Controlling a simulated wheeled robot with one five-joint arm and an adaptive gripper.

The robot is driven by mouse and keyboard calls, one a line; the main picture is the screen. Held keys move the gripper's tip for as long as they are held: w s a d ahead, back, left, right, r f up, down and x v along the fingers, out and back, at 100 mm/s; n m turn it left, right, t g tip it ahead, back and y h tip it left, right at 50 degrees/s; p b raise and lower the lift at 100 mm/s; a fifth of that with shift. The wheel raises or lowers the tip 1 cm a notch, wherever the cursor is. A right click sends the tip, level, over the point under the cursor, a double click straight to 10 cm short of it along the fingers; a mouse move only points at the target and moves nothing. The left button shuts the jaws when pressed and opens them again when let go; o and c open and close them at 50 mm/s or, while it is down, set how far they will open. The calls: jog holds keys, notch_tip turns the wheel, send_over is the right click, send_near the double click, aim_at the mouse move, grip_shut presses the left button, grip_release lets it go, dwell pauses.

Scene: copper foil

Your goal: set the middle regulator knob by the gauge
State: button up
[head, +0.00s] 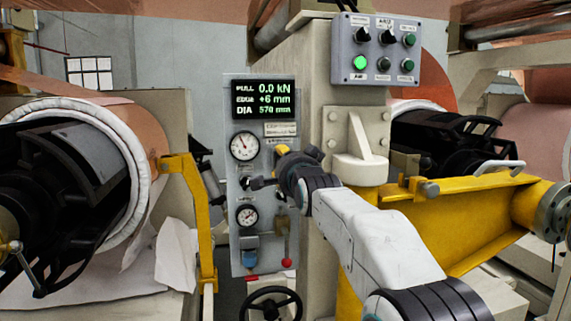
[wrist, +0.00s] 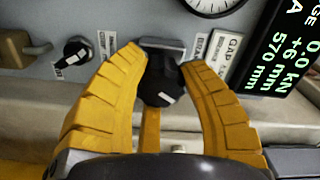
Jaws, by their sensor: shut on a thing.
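My gripper (head: 283,152) is at the right side of the grey gauge panel (head: 238,93). In the wrist view its yellow fingers (wrist: 163,82) are closed around a black knob (wrist: 165,94), one on each side. That knob is hidden behind my gripper in the head view. An upper round gauge (head: 245,146) is left of my gripper, its needle pointing to the upper left. A lower gauge (head: 247,215) sits below it. In the wrist view only part of a gauge (wrist: 215,3) shows at the top edge. I cannot read exact values.
A display (head: 265,99) above reads 0.0 kN, +6 mm and 570 mm. Another black knob (wrist: 76,51) is apart from my fingers. A yellow bracket (head: 195,210) stands left; a switch box (head: 375,50) hangs above.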

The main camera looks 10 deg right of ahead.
jog(key=shift+r+m, duration=0.25)
jog(key=shift+m, duration=0.15)
jog(key=o, duration=0.7)
jog(key=shift+c, duration=0.2)
jog(key=o, duration=0.5)
jog(key=shift+f, duration=0.2)
jog(key=shift+s, duration=6)
